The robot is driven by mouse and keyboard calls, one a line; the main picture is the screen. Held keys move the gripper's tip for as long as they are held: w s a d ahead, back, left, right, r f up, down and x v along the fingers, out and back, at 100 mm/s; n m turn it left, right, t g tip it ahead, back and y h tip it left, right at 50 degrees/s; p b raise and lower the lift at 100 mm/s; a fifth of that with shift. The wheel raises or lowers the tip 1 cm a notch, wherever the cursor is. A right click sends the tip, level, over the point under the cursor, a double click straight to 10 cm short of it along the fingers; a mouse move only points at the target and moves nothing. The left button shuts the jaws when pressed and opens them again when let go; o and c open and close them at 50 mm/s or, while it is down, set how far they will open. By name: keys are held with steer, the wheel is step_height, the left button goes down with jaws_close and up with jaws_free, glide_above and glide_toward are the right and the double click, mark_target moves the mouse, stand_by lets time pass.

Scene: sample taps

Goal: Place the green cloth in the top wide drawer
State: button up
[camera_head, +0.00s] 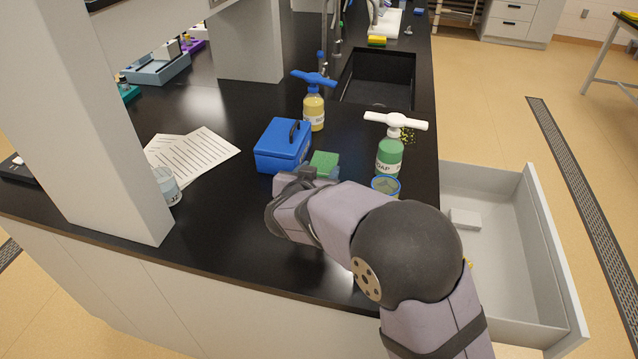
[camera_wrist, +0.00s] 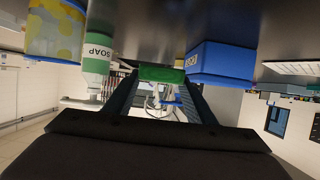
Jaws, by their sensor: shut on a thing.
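The green cloth (camera_head: 324,160) is a small folded block at the tip of my gripper (camera_head: 318,173), just right of the blue box. In the wrist view the cloth (camera_wrist: 163,74) sits between the two dark fingers (camera_wrist: 162,82), which are shut on it. I cannot tell whether it touches the counter. The wide drawer (camera_head: 549,235) is pulled out at the right, below the counter's edge. A small white block (camera_head: 466,219) lies in it. My arm hides the drawer's near left part.
A blue box (camera_head: 283,146) stands left of the cloth. A green soap bottle (camera_head: 389,158) and a blue-rimmed jar (camera_head: 385,187) stand between the cloth and the drawer. A yellow bottle (camera_head: 314,110) stands behind. Papers (camera_head: 195,155) and a grey pillar (camera_head: 95,120) are left.

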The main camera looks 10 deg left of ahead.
steer(key=shift+r, duration=1.4)
step_height(320, 180, up, 4)
steer(key=p, duration=0.4)
steer(key=shift+f, duration=0.1)
